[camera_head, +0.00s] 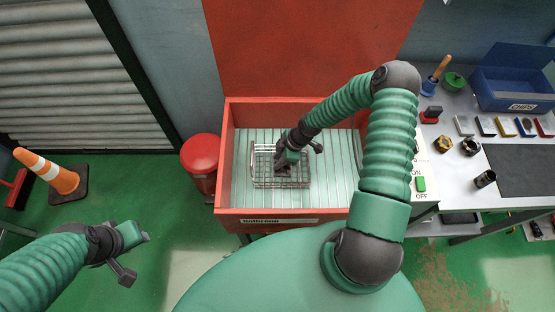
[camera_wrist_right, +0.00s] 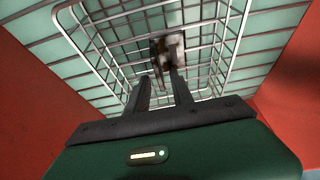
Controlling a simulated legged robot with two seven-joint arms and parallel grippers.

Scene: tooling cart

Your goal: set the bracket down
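The bracket (camera_wrist_right: 168,52) is a small dark piece with a pale, brownish face. In the right wrist view it is in the wire basket, just beyond my right fingertips; whether it touches the right-hand finger or the basket floor is hard to tell. My right gripper (camera_wrist_right: 161,76) reaches down into the basket, its two fingers apart with a gap between them. In the head view my right gripper (camera_head: 283,170) hides the bracket. The wire basket (camera_head: 307,180) stands in the red-walled bin (camera_head: 226,165). My left gripper (camera_head: 137,260) is open and empty over the floor at lower left.
The bin has a ribbed pale floor (camera_head: 340,175), free around the basket. At right, a bench holds a blue chips box (camera_head: 515,85), small blocks, brass-coloured nut (camera_head: 443,144) and dark mat (camera_head: 522,170).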

